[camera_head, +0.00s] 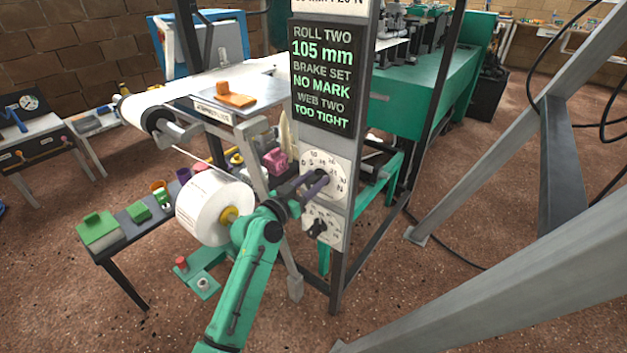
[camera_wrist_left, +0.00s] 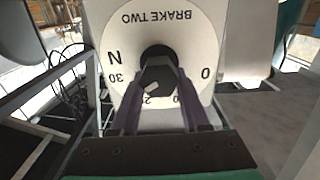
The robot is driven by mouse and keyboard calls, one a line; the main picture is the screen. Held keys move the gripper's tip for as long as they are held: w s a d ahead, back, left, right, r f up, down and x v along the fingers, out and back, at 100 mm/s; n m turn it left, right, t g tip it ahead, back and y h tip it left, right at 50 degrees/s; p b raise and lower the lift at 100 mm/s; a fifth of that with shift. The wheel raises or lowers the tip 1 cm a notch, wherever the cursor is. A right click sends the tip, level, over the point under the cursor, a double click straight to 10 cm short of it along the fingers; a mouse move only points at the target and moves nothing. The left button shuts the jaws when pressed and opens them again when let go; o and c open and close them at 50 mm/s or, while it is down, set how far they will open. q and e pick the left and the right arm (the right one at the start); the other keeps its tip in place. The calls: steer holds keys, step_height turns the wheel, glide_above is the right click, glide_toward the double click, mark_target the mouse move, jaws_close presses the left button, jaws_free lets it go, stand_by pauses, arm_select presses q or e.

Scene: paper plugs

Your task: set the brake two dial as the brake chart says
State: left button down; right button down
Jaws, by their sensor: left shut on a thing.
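The brake two dial (camera_wrist_left: 200,35) is a white disc on the post and appears upside down in the left wrist view, with N, 30 and 0 readable. It also shows in the head view (camera_head: 318,160). My left gripper (camera_wrist_left: 158,95) is shut on the dial's dark knob (camera_wrist_left: 157,62). A pale mark on the knob points towards the numerals between the fingers, partly hidden. The display (camera_head: 323,75) reads roll two 105 mm, brake set no mark, web two too tight. Above it, a white chart (camera_head: 330,5) is mostly cut off by the frame's top. My right gripper is out of view.
A second dial (camera_head: 325,226) with a dark knob sits just below on the same post. A large white paper roll (camera_head: 212,207) stands left of my arm. A low bench (camera_head: 130,228) carries green blocks and small coloured items. A grey frame leg (camera_head: 500,175) stands at right.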

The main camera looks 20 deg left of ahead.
arm_select(q)
steer(key=shift+a+r+n+p, duration=0.1)
steer(key=shift+n+p, duration=0.45)
steer(key=shift+n, duration=0.65)
steer(key=n+p, duration=0.1)
steer(key=n, duration=0.3)
steer(key=shift+w+a+n+p, duration=0.1)
steer(key=shift+a+n+p, duration=0.05)
steer(key=shift+n+p, duration=0.15)
steer(key=shift+a+f+n+p, duration=0.15)
steer(key=shift+n+p, duration=0.15)
steer(key=shift+n, duration=0.8)
steer(key=shift+f+n+p, duration=0.15)
steer(key=shift+n+p, duration=0.15)
steer(key=shift+n, duration=0.8)
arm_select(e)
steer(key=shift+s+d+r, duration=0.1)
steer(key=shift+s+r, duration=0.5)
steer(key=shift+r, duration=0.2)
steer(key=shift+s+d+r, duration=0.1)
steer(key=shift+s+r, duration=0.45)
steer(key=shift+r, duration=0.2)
arm_select(q)
steer(key=shift+c, duration=1.9)
jaws_free()
